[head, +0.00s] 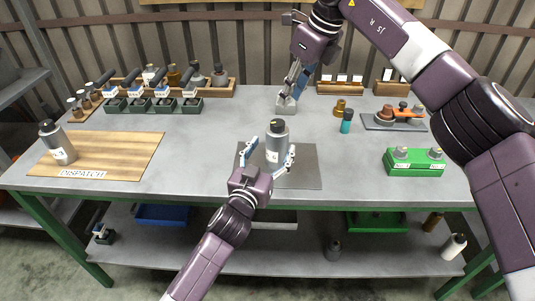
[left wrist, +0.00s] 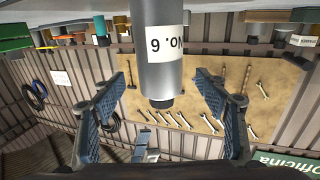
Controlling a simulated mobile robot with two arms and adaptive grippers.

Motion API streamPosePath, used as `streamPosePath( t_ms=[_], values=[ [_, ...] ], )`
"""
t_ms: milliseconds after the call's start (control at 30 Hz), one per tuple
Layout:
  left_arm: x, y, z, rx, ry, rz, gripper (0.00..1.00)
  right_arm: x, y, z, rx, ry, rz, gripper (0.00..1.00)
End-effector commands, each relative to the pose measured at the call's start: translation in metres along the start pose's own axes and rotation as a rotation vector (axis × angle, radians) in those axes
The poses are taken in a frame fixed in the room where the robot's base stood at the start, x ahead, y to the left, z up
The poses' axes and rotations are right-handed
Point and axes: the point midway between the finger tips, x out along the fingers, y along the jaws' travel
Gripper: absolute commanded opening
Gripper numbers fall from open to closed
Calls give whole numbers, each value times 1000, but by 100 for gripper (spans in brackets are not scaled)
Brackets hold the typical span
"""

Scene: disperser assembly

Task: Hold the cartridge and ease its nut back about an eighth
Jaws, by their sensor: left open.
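A grey cartridge (head: 277,143) stands upright on the dark mat (head: 308,178) at the middle of the bench. Its dark nut (head: 277,124) is on top. In the left wrist view the cartridge (left wrist: 158,72) appears upside down with a "NO. 6" label, its dark end (left wrist: 160,102) pointing down. My left gripper (head: 271,150) is open, with one finger on each side of the cartridge; in the left wrist view (left wrist: 160,88) gaps show on both sides. My right gripper (head: 293,88) is behind the cartridge, near a grey block (head: 286,104); whether it grips this is unclear.
A wooden dispatch board (head: 120,150) with another cartridge (head: 57,142) is at the left. A green fixture (head: 413,163) is at the right. Small dark green boxes (head: 115,105) line the back left. Bare bench lies between board and mat.

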Motion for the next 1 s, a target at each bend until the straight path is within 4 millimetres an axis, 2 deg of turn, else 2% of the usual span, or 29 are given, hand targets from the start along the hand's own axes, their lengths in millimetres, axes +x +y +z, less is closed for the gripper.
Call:
streamPosePath(
  t_ms=[100, 300, 467, 700, 767, 1000],
  values=[
    [20, 0, -1, -2, 1, 0, 67, 0, 0, 0, 0, 0, 0, 29],
    [43, 0, 0, -3, 1, 0, 67, 0, 0, 0, 0, 0, 0, 29],
    [50, 0, 0, -4, 1, 0, 67, 0, 0, 0, 0, 0, 0, 29],
    [51, 0, 0, -5, 1, 0, 67, 0, 0, 0, 0, 0, 0, 29],
    [51, 0, 0, -5, 1, 0, 63, 0, 0, 0, 0, 0, 0, 29],
    [51, 0, 0, -5, 1, 0, 37, 0, 0, 0, 0, 0, 0, 29]
  ],
)
